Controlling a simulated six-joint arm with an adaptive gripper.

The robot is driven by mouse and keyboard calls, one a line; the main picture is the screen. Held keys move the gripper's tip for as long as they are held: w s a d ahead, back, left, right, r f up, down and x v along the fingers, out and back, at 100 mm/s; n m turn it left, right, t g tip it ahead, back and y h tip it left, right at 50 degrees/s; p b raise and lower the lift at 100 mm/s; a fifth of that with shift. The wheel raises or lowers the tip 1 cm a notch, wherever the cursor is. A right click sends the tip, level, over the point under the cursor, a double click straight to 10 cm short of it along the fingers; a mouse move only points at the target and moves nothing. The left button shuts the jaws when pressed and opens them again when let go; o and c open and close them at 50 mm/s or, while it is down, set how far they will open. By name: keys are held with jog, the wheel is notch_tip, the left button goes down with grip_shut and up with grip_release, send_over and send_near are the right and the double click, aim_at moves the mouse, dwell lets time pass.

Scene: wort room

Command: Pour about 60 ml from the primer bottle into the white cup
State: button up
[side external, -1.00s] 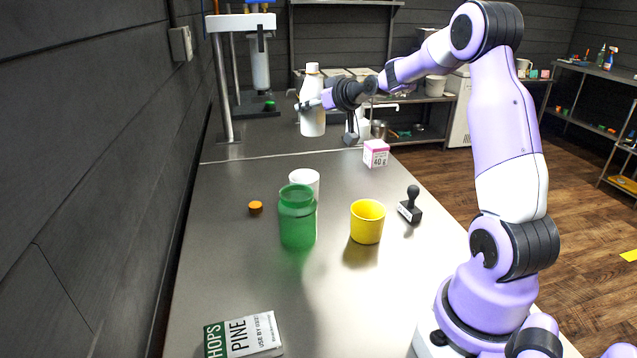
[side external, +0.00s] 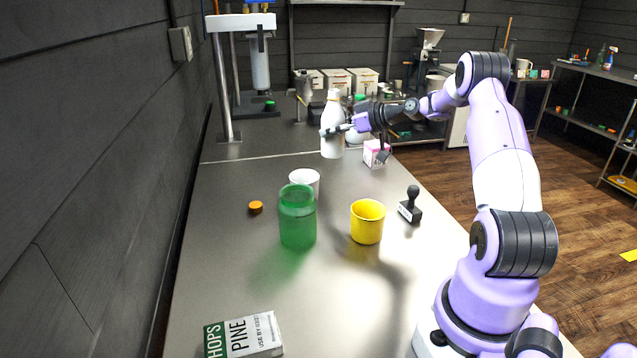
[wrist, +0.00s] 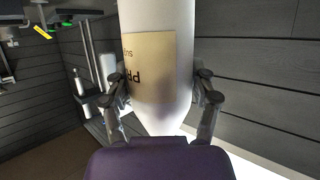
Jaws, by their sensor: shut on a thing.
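The primer bottle (side external: 332,118) is white, with a tan label whose visible letters in the wrist view (wrist: 150,65) begin "PR". My gripper (side external: 340,130) is shut on it, with a finger on each side in the wrist view (wrist: 164,95). The bottle looks upright at the back of the steel table; whether its base touches the table I cannot tell. The white cup (side external: 305,178) stands nearer the camera, partly hidden behind a green translucent jar (side external: 297,222). The inside of the cup is mostly hidden.
A yellow cup (side external: 367,222) and a black stamp (side external: 411,205) stand right of the jar. An orange cap (side external: 255,207) lies left of it. A pink-and-white box (side external: 375,153) is close to my gripper. A hops box (side external: 244,336) lies at the front. The table's left middle is clear.

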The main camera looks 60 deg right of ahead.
aim_at(338, 152)
notch_tip(338, 152, down, 7)
jog(key=shift+f, duration=0.1)
dwell(0.5)
jog(key=shift+a+r+n+g+h, duration=0.15)
jog(key=shift+n+h, duration=0.25)
jog(key=shift+n, duration=0.15)
jog(key=shift+a+r+n+g+h, duration=0.1)
jog(key=shift+n+g+h, duration=0.05)
jog(key=shift+n+h, duration=0.35)
jog(key=n+h, duration=0.1)
jog(key=a+n+h, duration=0.1)
jog(key=shift+w+f+n+g, duration=0.1)
jog(key=shift+f+n+g, duration=0.1)
jog(key=shift+n+g, duration=0.15)
jog(key=n+h, duration=0.1)
jog(key=d+f+n+h, duration=0.1)
jog(key=n, duration=0.1)
jog(key=shift+d+f+h, duration=0.25)
jog(key=shift+f+h, duration=0.05)
jog(key=shift+h, duration=0.1)
jog(key=shift+d+r+n+h+p, duration=0.2)
jog(key=shift+r+n+h+p, duration=0.1)
jog(key=shift+r+n+h, duration=0.3)
jog(key=shift+a+r+n+h, duration=0.45)
jog(key=shift+r+n, duration=0.1)
jog(key=shift+n, duration=0.15)
jog(key=shift+r, duration=0.2)
